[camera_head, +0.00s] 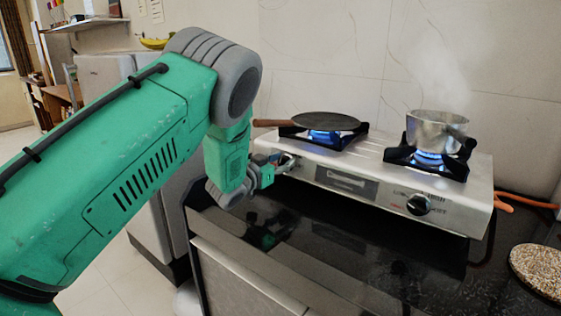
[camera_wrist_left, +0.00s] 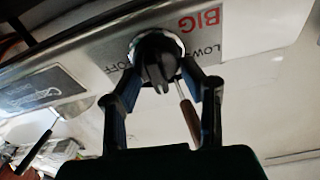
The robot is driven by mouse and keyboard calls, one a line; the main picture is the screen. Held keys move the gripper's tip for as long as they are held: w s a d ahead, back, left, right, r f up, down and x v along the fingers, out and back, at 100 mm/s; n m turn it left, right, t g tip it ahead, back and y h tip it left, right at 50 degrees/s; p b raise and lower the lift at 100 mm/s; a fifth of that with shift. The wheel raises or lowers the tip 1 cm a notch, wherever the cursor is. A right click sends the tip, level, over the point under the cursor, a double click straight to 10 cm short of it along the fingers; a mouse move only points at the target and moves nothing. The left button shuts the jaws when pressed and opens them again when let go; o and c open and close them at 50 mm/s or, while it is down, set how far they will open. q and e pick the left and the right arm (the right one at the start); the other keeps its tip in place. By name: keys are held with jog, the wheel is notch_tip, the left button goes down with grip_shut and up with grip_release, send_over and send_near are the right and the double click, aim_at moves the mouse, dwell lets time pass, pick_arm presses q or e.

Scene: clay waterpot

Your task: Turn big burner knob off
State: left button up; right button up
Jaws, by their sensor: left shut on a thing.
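The silver two-burner stove (camera_head: 360,184) stands on the black counter. The big burner knob is black with a silver ring and sits at the left end of the stove front; in the left wrist view the knob (camera_wrist_left: 157,58) is near red "BIG" lettering and "LOW" and "OFF" marks. My left gripper (camera_head: 272,168) is at this knob, with its fingers (camera_wrist_left: 160,82) on both sides, shut on it. Blue flame (camera_head: 325,136) shows under the flat dark pan (camera_head: 326,121) on the left burner. My right gripper is out of view.
A steaming metal pot (camera_head: 436,130) stands on the right burner over blue flame (camera_head: 428,158). The other knob (camera_head: 418,204) is on the right front. An orange hose (camera_head: 520,201) and a speckled round mat (camera_head: 540,270) lie at right. The black counter (camera_head: 330,245) in front is clear.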

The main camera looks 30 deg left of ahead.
pick_arm(q)
jog(key=m+h, duration=0.1)
jog(key=m, duration=0.6)
jog(key=m+g+h+p, duration=0.1)
jog(key=m, duration=0.1)
jog(key=shift+d+m, duration=0.2)
jog(key=shift+m, duration=0.2)
jog(key=m, duration=0.3)
jog(key=m+g, duration=0.1)
jog(key=shift+s+d+f+m+h, duration=0.1)
jog(key=shift+f+m+h, duration=0.15)
jog(key=shift+m+h, duration=0.15)
jog(key=shift+f+m+g, duration=0.15)
jog(key=shift+m+g, duration=0.25)
jog(key=shift+m, duration=1.5)
jog(key=o, duration=1.1)
jog(key=shift+o, duration=0.2)
jog(key=shift+f, duration=0.1)
jog(key=shift+s, duration=0.1)
